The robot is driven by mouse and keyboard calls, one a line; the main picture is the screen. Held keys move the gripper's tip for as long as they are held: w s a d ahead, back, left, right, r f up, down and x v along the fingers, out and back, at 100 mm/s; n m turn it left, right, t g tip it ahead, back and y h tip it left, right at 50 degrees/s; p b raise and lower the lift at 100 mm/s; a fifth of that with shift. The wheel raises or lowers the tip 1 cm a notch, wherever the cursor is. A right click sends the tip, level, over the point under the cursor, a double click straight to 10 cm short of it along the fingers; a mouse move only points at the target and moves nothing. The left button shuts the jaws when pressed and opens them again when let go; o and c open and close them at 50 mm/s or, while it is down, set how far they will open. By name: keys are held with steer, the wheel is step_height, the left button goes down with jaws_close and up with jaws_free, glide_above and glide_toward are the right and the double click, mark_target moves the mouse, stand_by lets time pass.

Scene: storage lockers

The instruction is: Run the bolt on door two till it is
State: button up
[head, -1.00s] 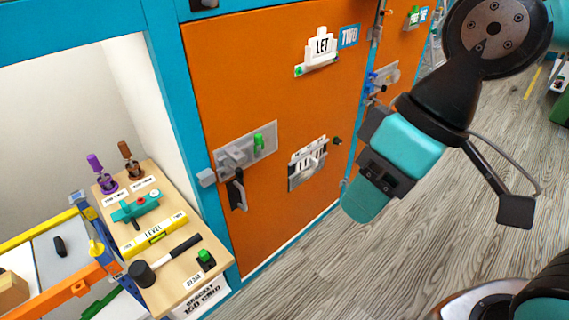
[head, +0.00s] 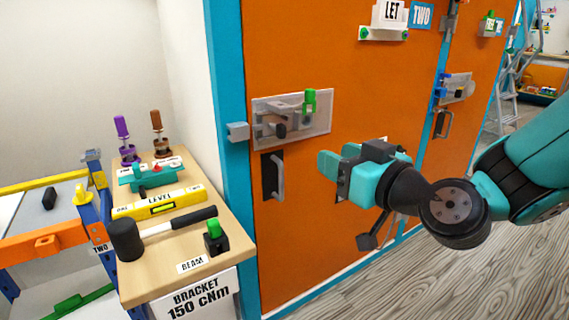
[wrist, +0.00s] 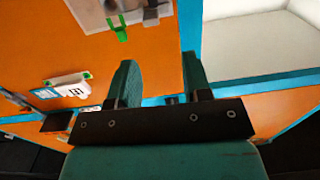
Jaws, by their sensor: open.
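Door two (head: 350,75) is an orange panel with a blue TWO tag (head: 422,15), and it looks shut. Its bolt (head: 285,112) lies on a grey plate at the door's left edge, with an upright green knob (head: 310,100) towards the plate's right. A grey keeper block (head: 237,131) sits on the blue frame left of the plate. I cannot tell whether the bar's end is inside it. My gripper (head: 332,165) is open and empty, below and right of the knob, apart from it. In the wrist view, the knob (wrist: 121,32) is beyond the open fingers (wrist: 161,82).
A wooden bench (head: 225,245) at left holds a hammer (head: 128,238), a level (head: 160,204) and screwdrivers. Another orange door (head: 475,60) is at right. Floor is clear at lower right.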

steer(key=p, duration=0.7)
glide_toward(284, 129)
steer(key=shift+t, duration=0.4)
steer(key=x, duration=0.3)
steer(key=p+x, duration=0.1)
steer(key=x, duration=0.5)
steer(key=shift+w+a+f+p, duration=0.15)
steer(key=shift+a+f+p, duration=0.15)
steer(key=shift+p, duration=0.1)
